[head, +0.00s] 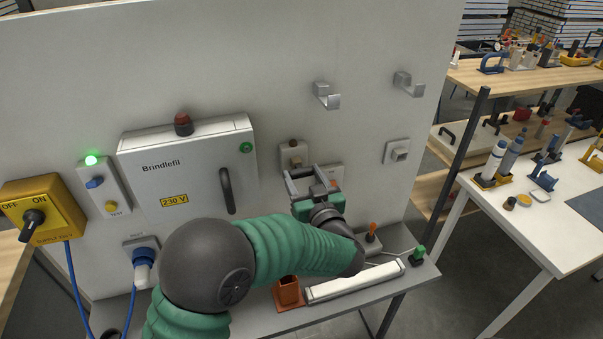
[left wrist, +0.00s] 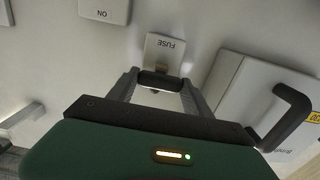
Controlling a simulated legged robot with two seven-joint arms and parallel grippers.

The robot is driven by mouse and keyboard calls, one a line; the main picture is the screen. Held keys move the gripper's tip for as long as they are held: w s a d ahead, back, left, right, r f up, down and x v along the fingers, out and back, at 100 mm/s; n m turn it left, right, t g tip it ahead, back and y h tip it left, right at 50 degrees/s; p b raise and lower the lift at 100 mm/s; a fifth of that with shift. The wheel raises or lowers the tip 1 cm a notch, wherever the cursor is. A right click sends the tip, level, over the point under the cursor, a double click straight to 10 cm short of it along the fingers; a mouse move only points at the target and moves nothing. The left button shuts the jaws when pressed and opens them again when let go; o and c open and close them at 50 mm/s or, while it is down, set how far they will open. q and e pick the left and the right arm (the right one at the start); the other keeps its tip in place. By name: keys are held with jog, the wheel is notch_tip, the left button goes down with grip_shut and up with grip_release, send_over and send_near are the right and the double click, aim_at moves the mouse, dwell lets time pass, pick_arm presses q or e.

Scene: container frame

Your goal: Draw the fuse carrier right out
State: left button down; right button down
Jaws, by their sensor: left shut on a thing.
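The fuse carrier (left wrist: 160,82) shows in the left wrist view as a dark bar between my left gripper's fingers. My left gripper (left wrist: 162,88) is shut on it, one grey finger at each end. The plate marked FUSE (left wrist: 165,48) is right beside the bar, upside down in this view. In the head view, the fuse holder (head: 293,154) is a small grey plate with a brown knob on the panel. My left gripper (head: 303,174) is just below it and hides the carrier there. How deep the carrier sits cannot be told. My right gripper is not in view.
The closed Brindlefil box (head: 187,165) with its dark handle is left of the gripper. A green lamp (head: 91,160) is lit. A yellow switch (head: 40,218) is far left. Two hooks (head: 326,95) are above right.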

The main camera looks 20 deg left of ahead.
pick_arm(q)
jog(key=shift+s+d+r, duration=0.3)
jog(key=shift+r, duration=0.1)
jog(key=c, duration=0.8)
grip_release()
jog(key=o, duration=0.4)
jog(key=shift+s+d, duration=0.1)
jog(key=shift+s, duration=0.15)
jog(key=shift+c, duration=0.2)
jog(key=shift+d, duration=0.1)
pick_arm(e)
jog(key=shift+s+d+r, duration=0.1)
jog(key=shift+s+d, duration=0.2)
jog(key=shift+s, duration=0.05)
pick_arm(q)
jog(key=shift+f, duration=0.15)
jog(key=shift+s+d+f, duration=0.1)
jog(key=shift+d, duration=0.05)
jog(key=b+v, duration=0.3)
jog(key=v, duration=1.3)
jog(key=shift+s+d, duration=0.2)
jog(key=shift+s, duration=0.05)
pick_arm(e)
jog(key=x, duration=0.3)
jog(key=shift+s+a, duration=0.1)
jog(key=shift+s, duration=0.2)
